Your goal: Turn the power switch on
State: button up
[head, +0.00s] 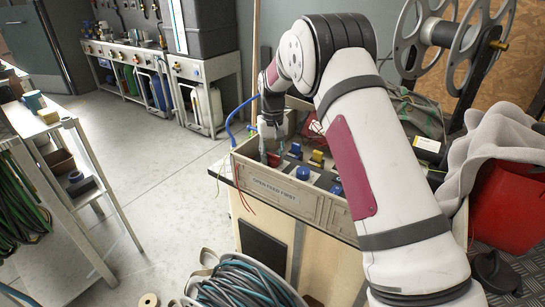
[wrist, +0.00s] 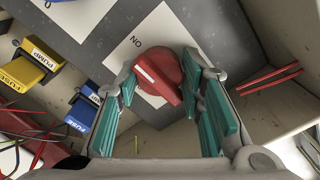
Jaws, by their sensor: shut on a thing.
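The power switch is a red rotary knob (wrist: 160,72) on a white plate (wrist: 150,32) in the wrist view. Letters that read "ON" upside down are printed above the knob. A pale stripe on the knob slants from upper left to lower right, with its upper-left end nearer the letters. My gripper (wrist: 164,88) has its teal finger pads on both sides of the knob and is shut on it. In the head view my gripper (head: 271,133) reaches down into the left end of the grey control box (head: 290,196), and the knob is largely hidden there.
A yellow "PUMP" block (wrist: 32,57) and a blue "FUSE" block (wrist: 82,112) sit left of the knob in the wrist view. The box's side walls stand close around my gripper. Loose wires (wrist: 25,125) lie at lower left. A shelf trolley (head: 75,150) stands left.

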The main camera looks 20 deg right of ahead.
aim_at(273, 154)
jog(key=shift+d+m, duration=0.15)
jog(key=shift+m, duration=0.25)
jog(key=o, duration=1.1)
jog(key=shift+o, duration=0.2)
notch_tip(273, 154, up, 12)
jog(key=shift+r, duration=0.1)
